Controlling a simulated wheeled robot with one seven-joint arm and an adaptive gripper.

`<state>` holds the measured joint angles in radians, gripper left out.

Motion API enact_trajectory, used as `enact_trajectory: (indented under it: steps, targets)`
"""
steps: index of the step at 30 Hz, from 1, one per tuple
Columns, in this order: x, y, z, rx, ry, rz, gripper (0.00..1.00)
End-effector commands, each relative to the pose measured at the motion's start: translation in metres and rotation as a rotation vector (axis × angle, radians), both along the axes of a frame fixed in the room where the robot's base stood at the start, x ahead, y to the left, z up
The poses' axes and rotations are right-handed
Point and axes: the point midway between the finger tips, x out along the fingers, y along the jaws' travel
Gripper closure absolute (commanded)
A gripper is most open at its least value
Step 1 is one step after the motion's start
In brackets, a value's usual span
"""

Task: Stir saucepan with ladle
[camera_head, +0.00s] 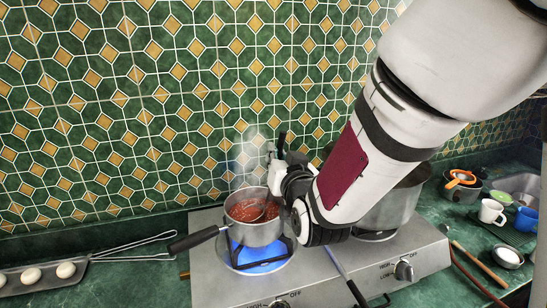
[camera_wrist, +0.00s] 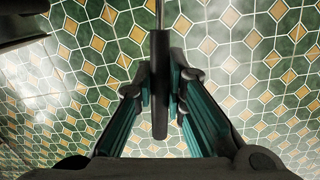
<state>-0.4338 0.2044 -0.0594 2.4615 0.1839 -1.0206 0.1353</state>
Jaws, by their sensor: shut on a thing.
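The saucepan (camera_head: 256,236) is a small steel pan with a dark handle pointing left. It stands on the left burner and holds chunky red sauce. My gripper (camera_head: 278,165) is above the pan's right rim. It is shut on the dark handle of the ladle (camera_head: 281,141), whose top sticks up above the fingers. The ladle's lower end is in the pan, partly hidden by the sauce. In the wrist view, the ladle's dark handle (camera_wrist: 160,95) runs between the two fingers of my gripper (camera_wrist: 166,75), with its thin metal shaft toward the top edge.
A blue flame (camera_head: 258,264) burns under the pan on the hotplate (camera_head: 213,283). A large pot (camera_head: 392,211) stands on the right burner, partly behind my arm. A tray with white round items (camera_head: 33,275) lies left. Mugs (camera_head: 491,212) and bowls stand right. The tiled wall is close behind.

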Motion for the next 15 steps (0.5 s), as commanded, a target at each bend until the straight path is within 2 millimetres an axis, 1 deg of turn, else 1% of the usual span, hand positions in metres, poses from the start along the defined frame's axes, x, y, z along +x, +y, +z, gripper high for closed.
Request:
enact_trajectory:
  steps: [4, 12, 15]
  targets:
    - [0.0042, 0.0013, 0.0010, 0.000, -0.002, 0.000, 1.00]
    - [0.0042, 0.0014, 0.0012, 0.000, -0.002, 0.000, 1.00]
    - [0.0038, 0.0013, 0.0046, 0.000, -0.002, 0.000, 1.00]
